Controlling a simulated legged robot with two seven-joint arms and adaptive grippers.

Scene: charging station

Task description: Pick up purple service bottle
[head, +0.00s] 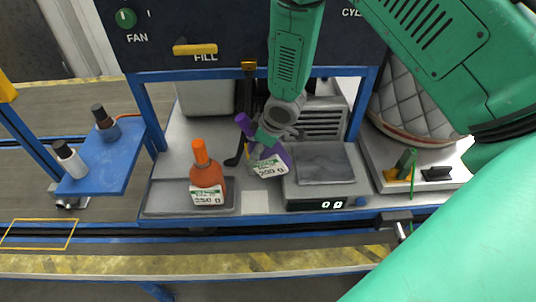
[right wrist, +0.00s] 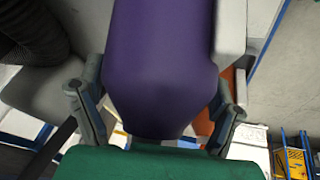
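The purple service bottle (head: 277,152) with a white-and-green label is at the middle of the bench in the head view, tilted with its purple cap to the upper left. My right gripper (head: 268,138) reaches down from above and is at its upper body. In the right wrist view the purple bottle (right wrist: 160,70) fills the space between the two fingers of my right gripper (right wrist: 160,105), which appear closed against its sides. Whether its base touches the bench is unclear. My left gripper is not in view.
An orange bottle (head: 207,180) stands in a shallow tray (head: 160,198) to the left. A scale (head: 325,165) with a display is just right of the purple bottle. A blue side shelf (head: 112,160) holds two small dark-capped bottles. The control panel (head: 160,40) hangs behind.

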